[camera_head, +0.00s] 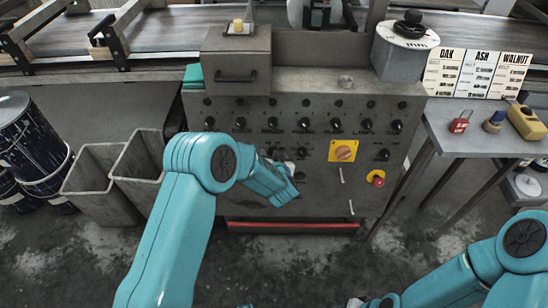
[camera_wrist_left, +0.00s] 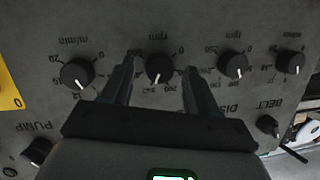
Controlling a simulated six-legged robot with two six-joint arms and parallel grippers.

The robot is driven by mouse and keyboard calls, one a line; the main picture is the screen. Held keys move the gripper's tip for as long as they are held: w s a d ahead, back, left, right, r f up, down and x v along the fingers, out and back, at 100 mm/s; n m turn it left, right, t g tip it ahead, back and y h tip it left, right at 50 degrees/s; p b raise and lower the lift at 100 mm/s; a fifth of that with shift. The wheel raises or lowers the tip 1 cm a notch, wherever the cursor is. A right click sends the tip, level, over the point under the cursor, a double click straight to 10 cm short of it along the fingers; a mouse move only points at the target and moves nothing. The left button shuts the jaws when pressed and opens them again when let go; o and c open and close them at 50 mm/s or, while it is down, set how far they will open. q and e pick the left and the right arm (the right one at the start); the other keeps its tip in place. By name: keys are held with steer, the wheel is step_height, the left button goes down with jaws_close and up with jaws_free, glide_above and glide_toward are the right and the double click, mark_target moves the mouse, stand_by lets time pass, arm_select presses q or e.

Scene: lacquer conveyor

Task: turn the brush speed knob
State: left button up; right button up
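A grey control panel (camera_head: 310,110) carries rows of small black knobs. In the left wrist view, which shows the panel upside down, a black knob with a white pointer and an rpm scale (camera_wrist_left: 160,70) sits between my left gripper's fingers (camera_wrist_left: 160,66). The fingers are apart, one on each side of the knob; contact cannot be told. My gripper hides its name label, so I cannot read whether it is the brush speed knob. In the head view my left gripper (camera_head: 286,170) is at the panel, mostly hidden by its wrist. My right gripper (camera_head: 355,302) barely shows at the bottom edge.
Neighbouring knobs are an m/min knob (camera_wrist_left: 77,74), another rpm knob (camera_wrist_left: 233,66) and the belt switch (camera_wrist_left: 268,126). A yellow-plated rotary switch (camera_head: 343,151) and red stop button (camera_head: 377,179) are on the panel. Grey bins (camera_head: 105,185) stand left, a side table (camera_head: 470,135) right.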

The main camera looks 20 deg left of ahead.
arm_select(q)
steer(key=p+v, duration=0.1)
steer(key=v, duration=1.5)
steer(key=shift+s, duration=0.2)
